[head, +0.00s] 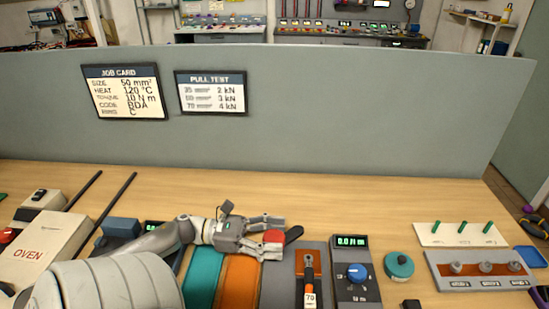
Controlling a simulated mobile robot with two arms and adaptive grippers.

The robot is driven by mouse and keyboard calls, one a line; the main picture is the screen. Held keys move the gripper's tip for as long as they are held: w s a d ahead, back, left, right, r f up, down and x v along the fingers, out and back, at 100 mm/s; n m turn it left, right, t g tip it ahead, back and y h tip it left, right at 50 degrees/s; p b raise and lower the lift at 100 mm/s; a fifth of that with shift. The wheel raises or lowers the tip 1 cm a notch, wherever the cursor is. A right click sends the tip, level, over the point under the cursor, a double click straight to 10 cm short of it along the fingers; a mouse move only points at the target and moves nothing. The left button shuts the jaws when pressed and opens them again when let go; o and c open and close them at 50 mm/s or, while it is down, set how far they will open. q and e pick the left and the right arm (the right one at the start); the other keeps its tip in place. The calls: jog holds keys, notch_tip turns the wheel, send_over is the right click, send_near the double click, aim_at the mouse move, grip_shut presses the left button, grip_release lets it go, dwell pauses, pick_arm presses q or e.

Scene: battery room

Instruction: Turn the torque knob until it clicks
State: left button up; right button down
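The blue round knob (357,272) sits on a dark grey box with a small green-lit display (351,242) above it, on the bench at the lower middle right. The display seems to read about 0.0 N m. My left gripper (282,237) is to the left of the knob and apart from it. Its two fingers point right and are spread. My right gripper is not in view.
An oven (38,250) is at left. The bench behind is clear up to the grey partition (330,130).

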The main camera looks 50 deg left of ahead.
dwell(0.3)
pick_arm(q)
notch_tip(320, 180, up, 10)
dwell(0.5)
jog(key=shift+c, duration=0.3)
